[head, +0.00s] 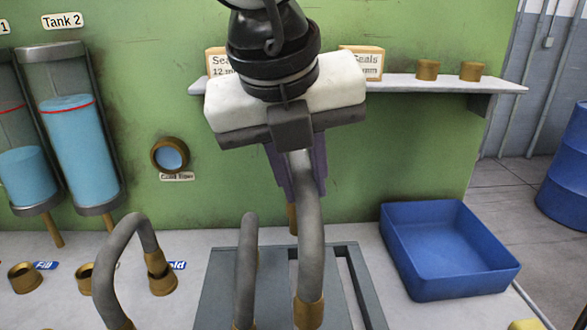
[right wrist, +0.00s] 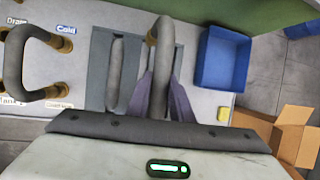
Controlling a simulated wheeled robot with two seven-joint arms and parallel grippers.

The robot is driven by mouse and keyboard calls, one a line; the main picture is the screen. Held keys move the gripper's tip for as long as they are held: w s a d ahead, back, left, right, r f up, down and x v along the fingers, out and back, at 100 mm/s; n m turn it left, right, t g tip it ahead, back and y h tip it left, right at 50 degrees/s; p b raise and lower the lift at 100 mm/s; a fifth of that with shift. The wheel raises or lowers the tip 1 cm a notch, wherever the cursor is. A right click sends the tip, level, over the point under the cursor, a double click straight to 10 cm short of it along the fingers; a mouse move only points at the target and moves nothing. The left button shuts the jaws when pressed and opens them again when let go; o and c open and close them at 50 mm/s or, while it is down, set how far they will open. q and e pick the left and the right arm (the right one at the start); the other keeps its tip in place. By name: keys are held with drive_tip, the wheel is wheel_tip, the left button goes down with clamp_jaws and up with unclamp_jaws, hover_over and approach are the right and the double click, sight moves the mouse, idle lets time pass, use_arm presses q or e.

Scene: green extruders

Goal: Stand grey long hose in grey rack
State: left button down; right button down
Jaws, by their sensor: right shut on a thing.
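A grey hose (head: 311,230) with brass ends hangs in my right gripper (head: 296,190), whose purple fingers are shut on it near its upper bend. It also shows between the fingers in the right wrist view (right wrist: 163,90). Its near brass end (head: 309,312) hangs in front of the grey rack (head: 222,290); its other end shows behind, higher up. I cannot tell whether the ends touch the rack. The rack is a flat grey piece with a slot at its right. Another grey hose (head: 246,270) stands at the rack's left part. My left gripper is not in view.
A bent grey hose (head: 112,250) stands at the left among brass ports (head: 25,277). A blue bin (head: 440,285) sits right of the rack. A shelf (head: 420,84) with seal boxes and brass rings is on the green wall. A cardboard box (right wrist: 285,125) shows at the right.

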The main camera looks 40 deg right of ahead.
drive_tip(key=shift+f+b, duration=0.4)
drive_tip(key=shift+f, duration=0.4)
wheel_tip(320, 180, down, 3)
drive_tip(key=shift+f+b, duration=0.1)
drive_tip(key=shift+b, duration=1.15)
drive_tip(key=shift+b, duration=0.35)
